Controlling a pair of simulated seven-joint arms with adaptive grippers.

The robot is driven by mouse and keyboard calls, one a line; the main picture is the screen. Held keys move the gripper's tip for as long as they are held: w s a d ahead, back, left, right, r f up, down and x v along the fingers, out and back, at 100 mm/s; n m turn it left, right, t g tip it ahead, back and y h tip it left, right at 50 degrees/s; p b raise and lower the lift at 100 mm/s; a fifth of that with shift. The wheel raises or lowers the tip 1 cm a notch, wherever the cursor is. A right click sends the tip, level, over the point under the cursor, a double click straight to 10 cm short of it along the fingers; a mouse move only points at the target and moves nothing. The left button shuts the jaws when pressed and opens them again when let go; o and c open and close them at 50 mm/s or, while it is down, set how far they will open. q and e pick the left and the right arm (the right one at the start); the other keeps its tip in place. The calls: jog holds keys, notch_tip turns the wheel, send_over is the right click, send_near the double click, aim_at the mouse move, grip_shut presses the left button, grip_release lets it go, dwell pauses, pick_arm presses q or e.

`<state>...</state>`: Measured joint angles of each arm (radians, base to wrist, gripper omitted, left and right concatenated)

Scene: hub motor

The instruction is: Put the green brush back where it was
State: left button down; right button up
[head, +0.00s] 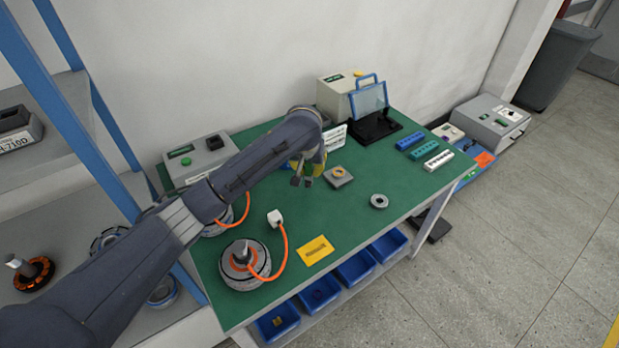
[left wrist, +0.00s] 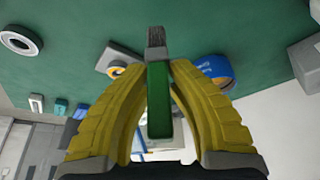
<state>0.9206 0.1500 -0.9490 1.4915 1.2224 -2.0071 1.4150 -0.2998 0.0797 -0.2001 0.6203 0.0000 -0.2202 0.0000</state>
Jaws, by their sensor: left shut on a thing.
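The green brush (left wrist: 158,100) stands between the yellow fingers of my left gripper (left wrist: 158,75) in the left wrist view. Its green handle is gripped and its grey bristle end points away from the palm. In the head view my left gripper (head: 308,179) is over the middle of the green table (head: 345,235), just left of a grey block with an orange ring (head: 338,176). The brush is mostly hidden there. The left wrist view shows open table surface beyond the bristles. My right gripper is in neither view.
A loose metal ring (head: 378,201) lies to the right. A blue round item (left wrist: 212,68) is beside the fingers in the left wrist view. Hub motors with orange cables (head: 245,265) and a yellow card (head: 315,250) are at the front left. Colored blocks (head: 424,149) line the right side.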

aim_at(309, 178)
pick_arm(q)
jog(key=shift+f, duration=2.2)
jog(key=shift+f, duration=0.15)
jog(key=c, duration=1.3)
grip_release()
